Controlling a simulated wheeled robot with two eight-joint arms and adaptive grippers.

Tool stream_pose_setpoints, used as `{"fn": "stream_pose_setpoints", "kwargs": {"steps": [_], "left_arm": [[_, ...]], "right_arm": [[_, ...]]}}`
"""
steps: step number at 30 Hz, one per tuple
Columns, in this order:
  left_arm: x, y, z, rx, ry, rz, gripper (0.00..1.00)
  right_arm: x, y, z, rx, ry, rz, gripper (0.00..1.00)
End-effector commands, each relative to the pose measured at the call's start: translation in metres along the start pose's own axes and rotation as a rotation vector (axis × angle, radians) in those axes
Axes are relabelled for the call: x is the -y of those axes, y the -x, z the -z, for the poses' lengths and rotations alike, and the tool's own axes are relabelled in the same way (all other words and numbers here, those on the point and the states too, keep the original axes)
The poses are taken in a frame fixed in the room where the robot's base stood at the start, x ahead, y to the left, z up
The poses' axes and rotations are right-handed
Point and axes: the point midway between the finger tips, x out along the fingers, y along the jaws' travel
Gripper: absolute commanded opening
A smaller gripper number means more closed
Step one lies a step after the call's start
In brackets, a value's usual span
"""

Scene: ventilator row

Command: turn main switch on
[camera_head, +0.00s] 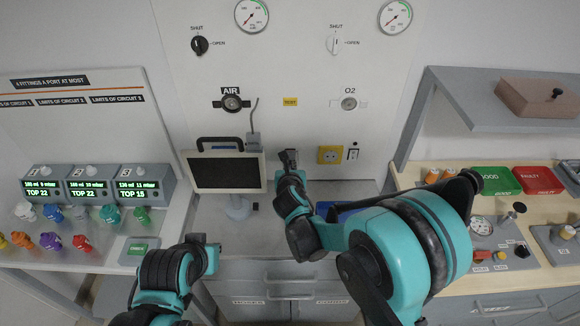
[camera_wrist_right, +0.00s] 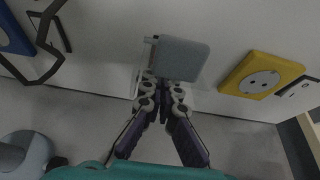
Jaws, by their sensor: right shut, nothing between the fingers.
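No switch in view carries a readable "main" label. A grey block (camera_wrist_right: 180,58) stands out from a white plate (camera_wrist_right: 139,82) on the wall in the right wrist view. My right gripper (camera_wrist_right: 165,88) is shut and empty, its fingertips right at the block's lower edge; I cannot tell whether they touch. In the head view the right gripper (camera_head: 289,160) is at the wall, between the monitor (camera_head: 226,172) and the yellow socket (camera_head: 330,155), hiding most of the plate. A small white switch plate (camera_head: 352,153) is right of the socket. My left gripper (camera_head: 208,250) is low, before the cabinet; its fingers are unclear.
Left, a bench carries green-lit displays (camera_head: 85,188) and coloured fittings (camera_head: 52,213). Right, a wooden bench holds a green tray (camera_head: 501,180) and a red tray (camera_head: 537,177). AIR (camera_head: 232,103) and O2 (camera_head: 348,103) outlets are above. The monitor stands close left of my right gripper.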

Motion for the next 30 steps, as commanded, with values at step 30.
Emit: {"fn": "stream_pose_setpoints", "kwargs": {"steps": [30], "left_arm": [[0.000, 0.005, 0.004, 0.000, 0.000, 0.000, 0.00]], "right_arm": [[0.000, -0.002, -0.015, 0.002, 0.001, 0.000, 0.00]]}}
